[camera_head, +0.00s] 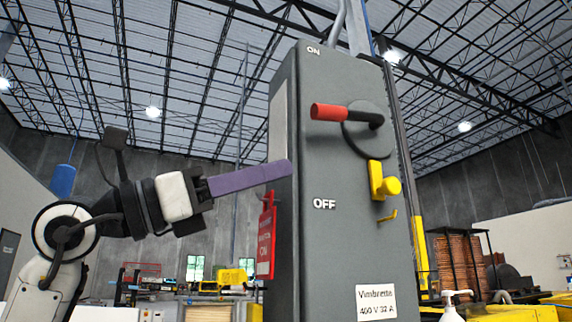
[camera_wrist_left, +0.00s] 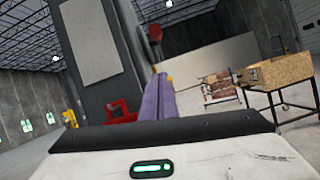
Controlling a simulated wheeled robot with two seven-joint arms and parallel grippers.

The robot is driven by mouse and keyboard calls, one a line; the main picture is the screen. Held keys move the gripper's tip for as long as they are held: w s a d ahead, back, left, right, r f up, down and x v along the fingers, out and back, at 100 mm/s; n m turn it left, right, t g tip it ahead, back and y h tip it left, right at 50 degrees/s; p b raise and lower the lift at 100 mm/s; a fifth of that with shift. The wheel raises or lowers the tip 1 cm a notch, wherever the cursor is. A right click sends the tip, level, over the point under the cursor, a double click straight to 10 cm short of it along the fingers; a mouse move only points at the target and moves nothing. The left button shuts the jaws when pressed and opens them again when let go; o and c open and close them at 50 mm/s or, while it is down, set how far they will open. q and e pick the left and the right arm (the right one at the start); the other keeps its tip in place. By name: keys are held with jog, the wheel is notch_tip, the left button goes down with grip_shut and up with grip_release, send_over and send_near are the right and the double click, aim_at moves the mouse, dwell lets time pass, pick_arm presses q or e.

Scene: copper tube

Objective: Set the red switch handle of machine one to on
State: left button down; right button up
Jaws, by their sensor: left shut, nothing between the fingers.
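The red switch handle (camera_head: 328,112) sits on a black arm at a round dark disc (camera_head: 368,128) on the front of the grey machine cabinet (camera_head: 345,240). It points left, nearly level, between the "ON" label (camera_head: 313,50) above and the "OFF" label (camera_head: 325,204) below. Its round red end shows in the left wrist view (camera_wrist_left: 155,32). My left gripper (camera_head: 288,170) has long purple fingers, shut and empty. Its tips are at the cabinet's left edge in the head view, below and left of the handle, apart from it. The left wrist view shows the fingers (camera_wrist_left: 160,96) too.
A red tag (camera_head: 266,242) hangs on the cabinet's left side, just under my fingers. A yellow latch (camera_head: 382,182) sticks out below the disc. The air left of the cabinet front is clear.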

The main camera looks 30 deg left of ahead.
aim_at(345, 119)
pick_arm(q)
jog(key=x, duration=0.3)
jog(key=p+x, duration=0.1)
jog(key=x, duration=0.2)
jog(key=p+x, duration=0.1)
jog(key=x, duration=0.2)
jog(key=shift+s+r, duration=0.25)
jog(key=shift+s+a+r+p, duration=0.1)
jog(key=shift+s+r+p, duration=0.1)
jog(key=shift+r, duration=0.4)
jog(key=shift+s+r+p, duration=0.2)
jog(key=shift+r, duration=0.35)
jog(key=shift+s+r, duration=0.1)
jog(key=shift+r, duration=0.35)
